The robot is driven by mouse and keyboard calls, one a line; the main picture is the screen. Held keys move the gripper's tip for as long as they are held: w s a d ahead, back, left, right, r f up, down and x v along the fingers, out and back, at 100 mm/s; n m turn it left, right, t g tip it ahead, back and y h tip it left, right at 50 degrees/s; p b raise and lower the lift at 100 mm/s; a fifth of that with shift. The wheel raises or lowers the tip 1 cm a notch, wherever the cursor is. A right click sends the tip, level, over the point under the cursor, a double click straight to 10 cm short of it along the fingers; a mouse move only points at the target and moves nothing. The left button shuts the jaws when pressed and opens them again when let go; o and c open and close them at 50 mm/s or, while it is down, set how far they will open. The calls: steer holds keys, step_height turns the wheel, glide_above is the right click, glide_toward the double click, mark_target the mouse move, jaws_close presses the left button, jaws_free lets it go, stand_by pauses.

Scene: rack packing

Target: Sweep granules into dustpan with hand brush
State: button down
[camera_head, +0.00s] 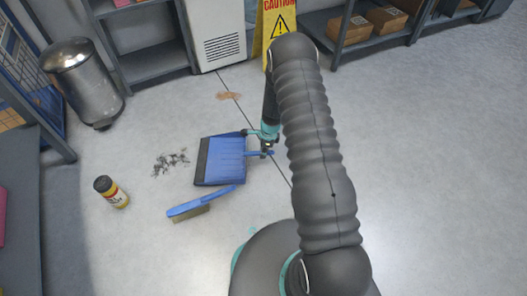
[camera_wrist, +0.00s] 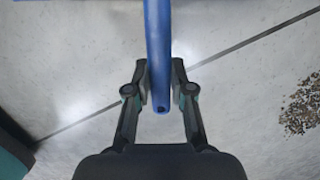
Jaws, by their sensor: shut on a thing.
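The blue dustpan (camera_head: 226,160) lies on the floor with its dark lip toward the left, facing the granules. Dark granules (camera_head: 171,162) are scattered on the floor just left of the dustpan, apart from it. The hand brush (camera_head: 200,203), with a blue handle and tan bristles, lies on the floor below the dustpan. My gripper (camera_head: 267,150) is at the dustpan's right side. In the wrist view the fingers (camera_wrist: 160,88) are shut on the dustpan's blue handle (camera_wrist: 158,40). The brush and dark granules are not in the wrist view.
A brown granule patch (camera_head: 228,96) lies above the dustpan; a brown patch (camera_wrist: 301,105) also shows in the wrist view. A metal bin (camera_head: 86,82), a caution sign (camera_head: 277,25) and shelves stand behind. The right floor is clear.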

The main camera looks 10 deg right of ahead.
steer(key=shift+f+b, duration=0.6)
steer(key=shift+f, duration=0.2)
steer(key=c, duration=0.9)
jaws_free()
steer(key=r, duration=0.4)
steer(key=d+r, duration=0.1)
steer(key=r, duration=0.6)
steer(key=shift+s+d+r, duration=0.2)
steer(key=shift+d+r, duration=0.2)
